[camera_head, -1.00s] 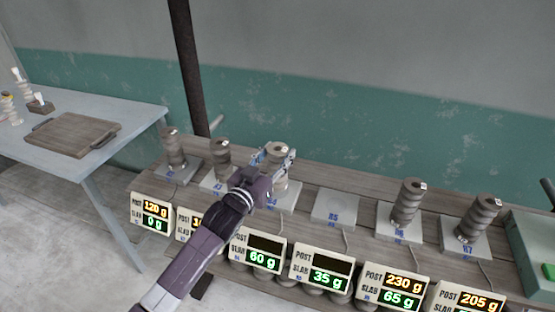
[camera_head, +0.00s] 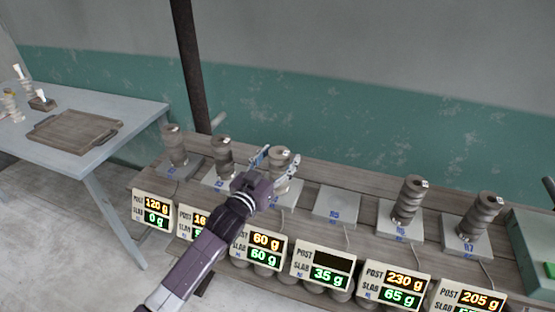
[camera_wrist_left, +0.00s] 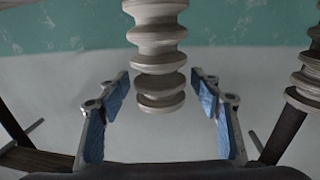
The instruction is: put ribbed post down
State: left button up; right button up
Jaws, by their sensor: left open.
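In the left wrist view the post (camera_wrist_left: 158,56) hangs into the picture between the two blue-padded fingers, with a gap on each side. My left gripper (camera_head: 276,172) is open around the near side of the post. The post's base is hidden behind the gripper in the head view. The display in front (camera_head: 258,248) reads post 60 g, slab 60 g. My right gripper is not in view.
Other ribbed posts stand on slabs to the left (camera_head: 221,156) and right (camera_head: 408,200). Slab R5 (camera_head: 337,206) is bare, and its post readout is blank. A tray (camera_head: 75,131) lies on the side table at left. A green box (camera_head: 532,250) stands at far right.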

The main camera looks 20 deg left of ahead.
pick_arm(q)
jog(key=shift+r, duration=0.15)
jog(key=shift+s, duration=0.4)
jog(key=s+a+b, duration=0.1)
jog(key=s+a, duration=0.1)
jog(key=s, duration=0.9)
jog(key=shift+b, duration=0.4)
